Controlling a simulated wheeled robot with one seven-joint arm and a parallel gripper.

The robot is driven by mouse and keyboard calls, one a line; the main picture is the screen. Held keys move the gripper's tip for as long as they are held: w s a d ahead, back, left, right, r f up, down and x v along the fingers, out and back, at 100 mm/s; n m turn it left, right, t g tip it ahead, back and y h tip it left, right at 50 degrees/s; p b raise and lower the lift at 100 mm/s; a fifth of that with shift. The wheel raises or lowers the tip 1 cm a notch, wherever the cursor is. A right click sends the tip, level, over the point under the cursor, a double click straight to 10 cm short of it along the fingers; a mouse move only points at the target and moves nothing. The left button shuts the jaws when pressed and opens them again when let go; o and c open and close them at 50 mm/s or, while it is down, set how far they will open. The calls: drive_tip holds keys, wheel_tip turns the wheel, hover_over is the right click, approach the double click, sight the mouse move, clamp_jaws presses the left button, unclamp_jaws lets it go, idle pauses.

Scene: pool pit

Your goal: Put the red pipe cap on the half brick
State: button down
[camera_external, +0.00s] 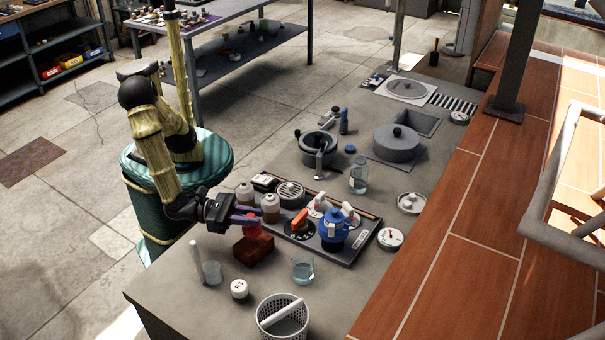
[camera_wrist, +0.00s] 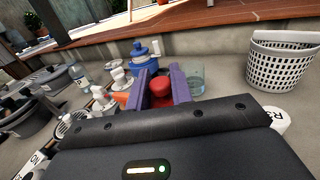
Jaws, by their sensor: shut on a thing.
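The red pipe cap (camera_wrist: 160,87) sits between the two purple fingers of my gripper (camera_wrist: 162,92) in the wrist view. In the external view my gripper (camera_external: 246,213) is shut on the cap (camera_external: 252,232), which shows partly below the fingers. The half brick (camera_external: 253,251), a dark red block, lies on the counter just below the cap in the picture. I cannot tell whether the cap touches the brick. The brick does not show in the wrist view, where my gripper body covers the lower part.
A tray (camera_external: 359,256) with a blue valve (camera_external: 333,232) and orange-handled parts lies right of the brick. A glass beaker (camera_external: 303,269), a white cap (camera_external: 239,289) and a white basket (camera_external: 266,325) stand nearer.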

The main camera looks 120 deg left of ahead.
sight(252, 227)
drive_tip(key=shift+f, duration=1.85)
drive_tip(key=shift+f, duration=0.1)
drive_tip(key=shift+f+b, duration=0.1)
drive_tip(key=shift+b, duration=0.2)
drive_tip(key=c, duration=1.2)
unclamp_jaws()
drive_tip(key=shift+c, duration=0.2)
drive_tip(key=shift+r, duration=0.3)
drive_tip(key=v, duration=1.2)
drive_tip(key=shift+f, duration=0.15)
